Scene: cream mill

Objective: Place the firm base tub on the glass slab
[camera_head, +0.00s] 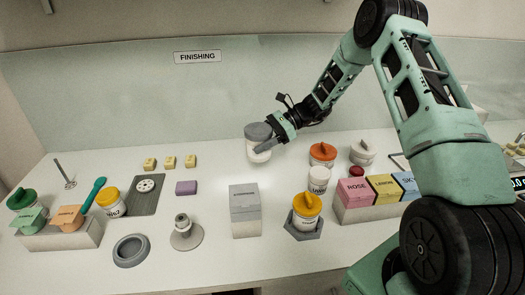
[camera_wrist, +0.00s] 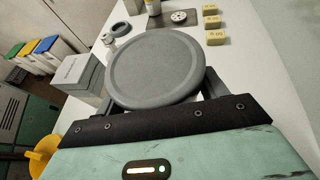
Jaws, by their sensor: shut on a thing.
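My gripper (camera_head: 266,144) is shut on a white tub with a grey lid (camera_head: 256,133) and holds it above the back middle of the counter. The lid also fills the middle of the wrist view (camera_wrist: 155,68), between the fingers. No label naming it the firm base tub is readable. I cannot pick out the glass slab with certainty. A flat grey board (camera_head: 146,207) with a round perforated disc lies at left. A pale, dark-edged flat piece (camera_head: 399,162) shows at right, partly hidden by my arm.
A grey labelled box (camera_head: 244,214) stands in front of the held tub. An orange-lidded tub (camera_head: 322,156), a white pot (camera_head: 363,153) and a yellow-lidded tub (camera_head: 306,213) stand right of it. Colored boxes (camera_head: 383,190) sit at right. Counter around the lit patch behind the grey box is clear.

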